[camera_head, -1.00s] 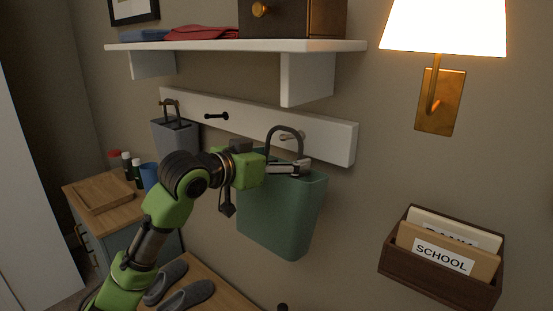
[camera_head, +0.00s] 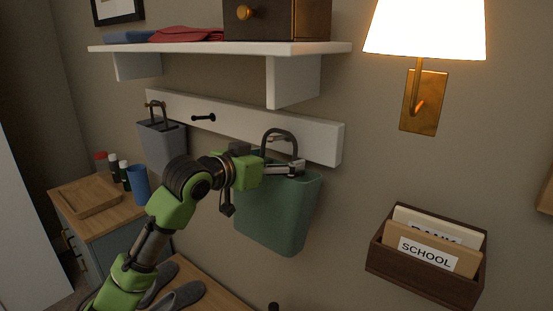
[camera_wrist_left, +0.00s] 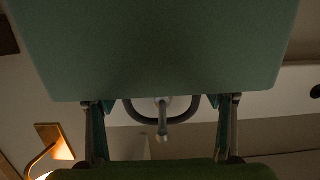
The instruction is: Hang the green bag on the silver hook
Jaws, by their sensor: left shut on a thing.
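The green bag (camera_head: 278,212) hangs upright in front of the white wall board, its dark handle arched up. My left gripper (camera_head: 290,169) is shut on the bag at its top rim, just below the handle. The silver hook (camera_head: 281,138) shows in part inside the handle loop. In the left wrist view, which is upside down, the hook (camera_wrist_left: 163,130) crosses the handle's arch near its middle. I cannot tell whether the handle rests on it. The bag (camera_wrist_left: 160,45) fills much of that view. My right gripper is not in view.
A grey bag (camera_head: 162,145) hangs on a brass hook at the board's left. A black hook (camera_head: 203,118) between is empty. A white shelf (camera_head: 200,48) is above. A lamp (camera_head: 425,100) and a letter box (camera_head: 420,275) are on the right. Slippers (camera_head: 180,297) lie below.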

